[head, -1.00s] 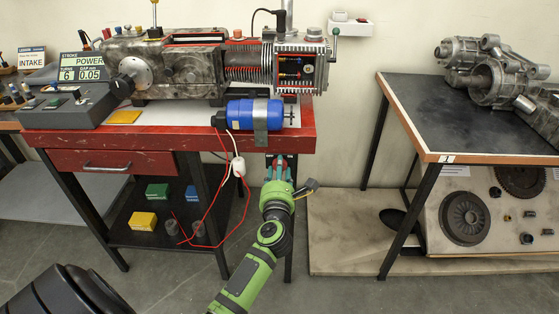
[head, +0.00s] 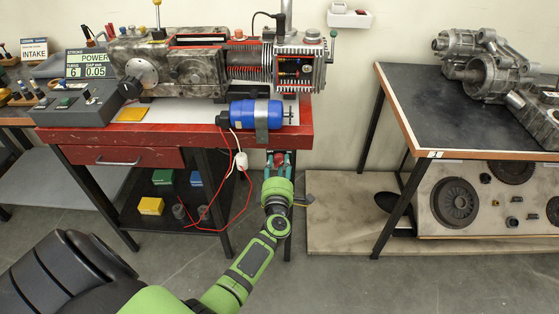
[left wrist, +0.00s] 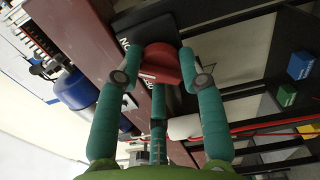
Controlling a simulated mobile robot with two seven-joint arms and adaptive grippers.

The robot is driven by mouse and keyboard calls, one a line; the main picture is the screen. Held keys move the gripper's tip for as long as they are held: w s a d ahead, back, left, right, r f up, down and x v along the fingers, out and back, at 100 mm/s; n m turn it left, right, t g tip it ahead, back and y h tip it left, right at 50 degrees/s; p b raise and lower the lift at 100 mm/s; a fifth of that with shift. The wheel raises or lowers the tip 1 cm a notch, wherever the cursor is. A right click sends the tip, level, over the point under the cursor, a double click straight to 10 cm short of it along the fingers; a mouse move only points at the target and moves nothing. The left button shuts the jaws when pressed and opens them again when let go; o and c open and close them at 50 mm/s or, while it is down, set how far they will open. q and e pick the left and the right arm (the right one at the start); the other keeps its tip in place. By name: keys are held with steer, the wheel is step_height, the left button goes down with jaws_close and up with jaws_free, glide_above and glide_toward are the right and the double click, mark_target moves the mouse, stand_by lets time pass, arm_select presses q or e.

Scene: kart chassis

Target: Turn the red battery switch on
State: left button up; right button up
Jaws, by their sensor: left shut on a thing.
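The red battery switch (left wrist: 160,66) is a red knob with a pale line on its face. It sits on a black plate (left wrist: 140,24) with white lettering, of which "ON" can be read, on the front of the red workbench. My left gripper (head: 278,158) is at the bench's front edge, below the blue cylinder. In the left wrist view, its teal fingers (left wrist: 163,80) are closed around the sides of the knob. The knob's far side is hidden. My right gripper is not in view.
The red workbench (head: 60,134) carries a blue cylinder (head: 250,115) and a large engine block. Red wires (head: 243,200) hang just left of my left gripper.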

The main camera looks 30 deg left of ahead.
arm_select(q)
steer(key=shift+s+a+f+m, duration=0.1)
steer(key=shift+s+a+m, duration=0.1)
steer(key=shift+m, duration=0.2)
steer(key=shift+m+p, duration=0.3)
steer(key=shift+p, duration=0.05)
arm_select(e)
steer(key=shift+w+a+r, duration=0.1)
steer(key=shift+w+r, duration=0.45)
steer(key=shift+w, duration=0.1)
arm_select(q)
steer(key=shift+a, duration=0.1)
steer(key=o, duration=1.2)
steer(key=shift+c, duration=0.2)
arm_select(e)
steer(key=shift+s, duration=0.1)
arm_select(q)
steer(key=shift+w, duration=0.1)
